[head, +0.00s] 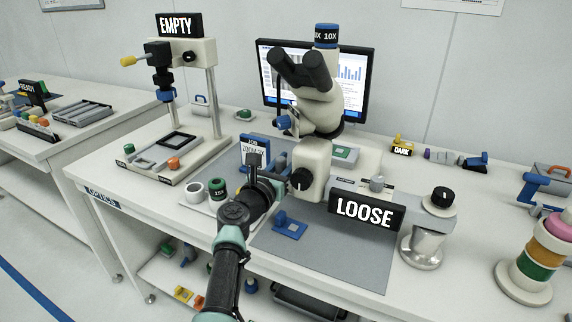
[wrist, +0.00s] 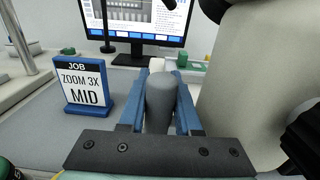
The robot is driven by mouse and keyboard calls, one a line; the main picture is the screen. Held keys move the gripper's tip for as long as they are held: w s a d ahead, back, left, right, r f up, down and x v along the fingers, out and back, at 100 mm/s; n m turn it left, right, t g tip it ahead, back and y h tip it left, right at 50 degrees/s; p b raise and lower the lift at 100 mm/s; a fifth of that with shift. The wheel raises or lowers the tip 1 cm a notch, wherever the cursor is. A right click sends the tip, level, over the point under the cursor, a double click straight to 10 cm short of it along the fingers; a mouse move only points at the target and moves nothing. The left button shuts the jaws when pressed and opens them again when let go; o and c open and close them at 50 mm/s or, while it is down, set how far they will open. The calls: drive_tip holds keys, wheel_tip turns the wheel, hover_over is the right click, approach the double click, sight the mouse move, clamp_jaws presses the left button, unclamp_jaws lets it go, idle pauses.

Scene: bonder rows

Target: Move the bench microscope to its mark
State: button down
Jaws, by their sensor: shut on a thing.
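The bench microscope (head: 313,168) stands upright on the optics bench, cream with black eyepieces and a blue-ringed camera tube on top. Its cream body (wrist: 238,85) fills the right of the wrist view. My gripper (head: 281,164) is at the left side of the microscope's body. In the wrist view its blue jaws (wrist: 160,98) are shut on a grey rounded cylinder (wrist: 160,100) close to that body. Whether the cylinder joins the microscope is hidden. I cannot make out a position mark; a grey mat (head: 335,252) lies in front of the microscope.
A job card (wrist: 87,85) reading "ZOOM 3X MID" stands left of my jaws. A "LOOSE" sign (head: 365,211) and a boom stand (head: 424,245) are to the right. A monitor (head: 357,75) is behind. Cups (head: 194,192) stand left of my arm. A blue piece (head: 290,226) lies on the mat.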

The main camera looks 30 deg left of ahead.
drive_tip(key=shift+w+d+f+h, duration=0.1)
drive_tip(key=shift+w+d+h, duration=0.25)
drive_tip(key=shift+d, duration=0.3)
drive_tip(key=c, duration=0.9)
unclamp_jaws()
drive_tip(key=shift+d, duration=0.1)
drive_tip(key=s+p, duration=0.5)
drive_tip(key=s, duration=0.8)
drive_tip(key=shift+d, duration=0.3)
drive_tip(key=shift+s, duration=0.1)
